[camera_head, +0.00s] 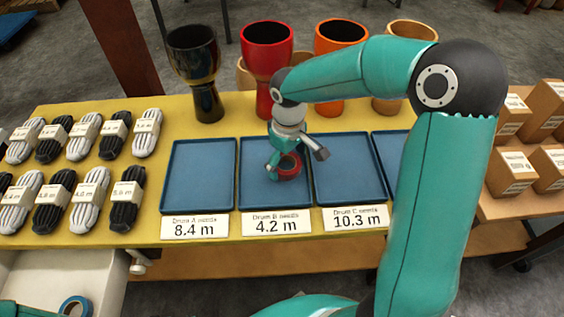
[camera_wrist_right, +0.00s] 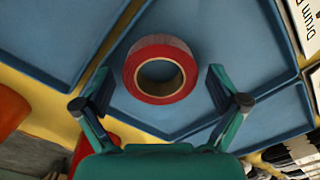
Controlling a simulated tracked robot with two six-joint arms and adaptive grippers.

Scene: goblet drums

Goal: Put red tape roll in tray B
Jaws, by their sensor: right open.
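The red tape roll (camera_head: 290,167) lies flat in tray B (camera_head: 253,203), the middle blue tray behind the "Drum B needs 4.2 m" card. In the right wrist view the roll (camera_wrist_right: 160,69) lies on the blue tray floor (camera_wrist_right: 222,50), ahead of my open fingers. My right gripper (camera_head: 293,165) is over tray B at the roll. Its fingers (camera_wrist_right: 160,88) are spread wide, with a gap on both sides of the roll. The gripper partly hides the roll in the head view. My left gripper is not seen.
Tray A (camera_head: 200,178) and tray C (camera_head: 348,170) flank tray B and look empty. Several goblet drums, such as a red one (camera_head: 267,60), stand behind. Rope bundles (camera_head: 68,195) lie left, boxes (camera_head: 512,172) right. A blue tape roll (camera_head: 75,306) sits in the white drawer (camera_head: 45,275).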

